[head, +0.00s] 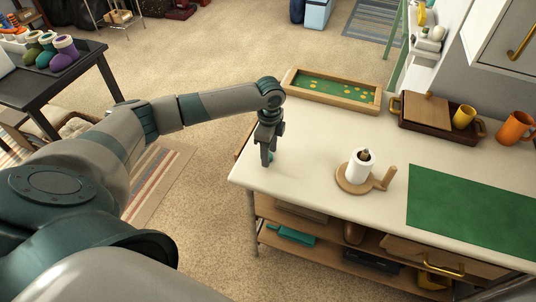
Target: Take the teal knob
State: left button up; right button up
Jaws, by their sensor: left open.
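My left gripper (266,160) points down over the left part of the white counter (315,150), close to its left edge. Its jaws are open. A small teal bit, likely the teal knob (270,156), shows at the fingertips and is mostly hidden by them. I cannot tell whether the fingers touch it. My right gripper is out of view.
A paper roll on a wooden holder (381,184) stands right of the gripper. A wooden tray with a green base (374,104) lies behind.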

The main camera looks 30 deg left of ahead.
pick_arm(q)
jog(key=shift+f, duration=0.25)
jog(key=c, duration=1.1)
jog(key=shift+c, duration=0.2)
jog(key=shift+r, duration=0.1)
